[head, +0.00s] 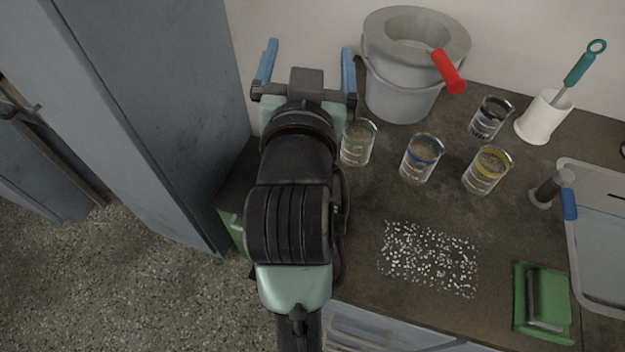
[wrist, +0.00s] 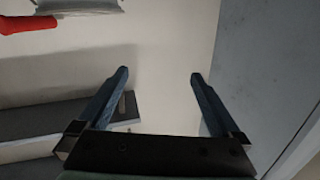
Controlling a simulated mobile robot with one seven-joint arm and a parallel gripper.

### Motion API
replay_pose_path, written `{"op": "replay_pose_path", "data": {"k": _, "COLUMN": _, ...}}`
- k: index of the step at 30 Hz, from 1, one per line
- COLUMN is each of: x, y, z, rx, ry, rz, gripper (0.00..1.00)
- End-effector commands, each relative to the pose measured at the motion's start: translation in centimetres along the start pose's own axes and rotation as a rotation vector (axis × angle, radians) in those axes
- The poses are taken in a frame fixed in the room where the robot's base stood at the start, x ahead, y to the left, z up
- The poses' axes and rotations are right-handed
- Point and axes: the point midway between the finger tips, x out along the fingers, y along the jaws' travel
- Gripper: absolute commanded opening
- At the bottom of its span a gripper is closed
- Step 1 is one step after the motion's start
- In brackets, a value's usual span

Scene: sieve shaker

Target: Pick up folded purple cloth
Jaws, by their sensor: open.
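I see no folded purple cloth in either view. My gripper (head: 308,60) is open and empty, with its two blue fingers spread wide near the wall at the back left of the counter. In the wrist view my gripper (wrist: 160,74) shows nothing between its fingertips but pale wall. My arm hides part of the counter's left end in the head view.
On the counter (head: 365,285) stand a grey bucket (head: 395,95) with a red handle (head: 448,72), several jars (head: 421,160), a white brush holder (head: 543,118), a green dustpan (head: 543,300) and a sink (head: 600,250). White granules (head: 428,258) lie scattered. A tall cabinet (head: 165,90) rises at left.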

Motion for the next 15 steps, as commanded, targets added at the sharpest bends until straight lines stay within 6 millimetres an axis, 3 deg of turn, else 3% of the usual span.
{"op": "replay_pose_path", "data": {"k": 1, "x": -0.1, "y": -0.1, "z": -0.6, "rx": 0.005, "ry": -0.064, "rz": 0.012, "gripper": 1.0}}
{"op": "replay_pose_path", "data": {"k": 8, "x": -1.6, "y": 0.2, "z": 3.5, "rx": 0.029, "ry": -0.334, "rz": 0.077, "gripper": 1.0}}
{"op": "replay_pose_path", "data": {"k": 15, "x": -6.0, "y": 0.6, "z": 7.3, "rx": 0.046, "ry": -0.61, "rz": 0.16, "gripper": 1.0}}
